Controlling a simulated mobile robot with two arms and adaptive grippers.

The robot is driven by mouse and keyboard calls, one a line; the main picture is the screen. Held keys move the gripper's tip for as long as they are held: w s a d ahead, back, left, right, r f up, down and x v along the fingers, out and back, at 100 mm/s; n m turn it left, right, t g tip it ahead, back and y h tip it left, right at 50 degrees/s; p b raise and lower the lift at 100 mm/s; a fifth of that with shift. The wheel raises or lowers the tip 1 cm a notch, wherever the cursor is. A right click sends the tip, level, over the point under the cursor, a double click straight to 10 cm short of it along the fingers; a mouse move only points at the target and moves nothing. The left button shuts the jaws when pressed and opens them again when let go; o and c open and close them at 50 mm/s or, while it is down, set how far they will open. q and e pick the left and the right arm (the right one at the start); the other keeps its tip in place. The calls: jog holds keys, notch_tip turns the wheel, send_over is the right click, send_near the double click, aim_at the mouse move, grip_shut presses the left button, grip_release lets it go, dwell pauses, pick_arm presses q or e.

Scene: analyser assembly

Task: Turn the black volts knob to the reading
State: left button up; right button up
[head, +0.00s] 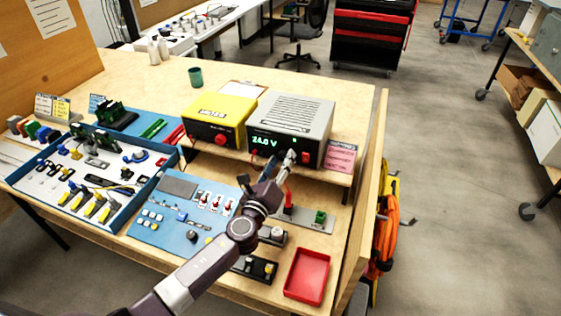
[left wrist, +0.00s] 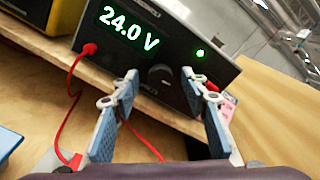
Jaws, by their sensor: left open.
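The grey power supply (head: 290,110) stands on the raised shelf of the bench. Its green display (head: 264,142) reads 24.0 V, and the same display (left wrist: 129,29) shows large in the left wrist view. The black volts knob (left wrist: 161,74) is on the front panel below and right of the display. My left gripper (head: 288,158) is in front of the panel. In the left wrist view its fingers (left wrist: 156,98) are open, one each side of the knob, with a visible gap around it. In the head view the gripper hides the knob. My right gripper is not in view.
A red plug (left wrist: 89,48) with a red cable sits in the panel left of the knob. A yellow unit (head: 220,112) stands left of the supply and a pink note (head: 341,154) right of it. A red tray (head: 307,276) lies at the bench's front right.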

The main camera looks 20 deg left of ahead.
pick_arm(q)
jog(key=s, duration=1.2)
jog(key=shift+a, duration=0.2)
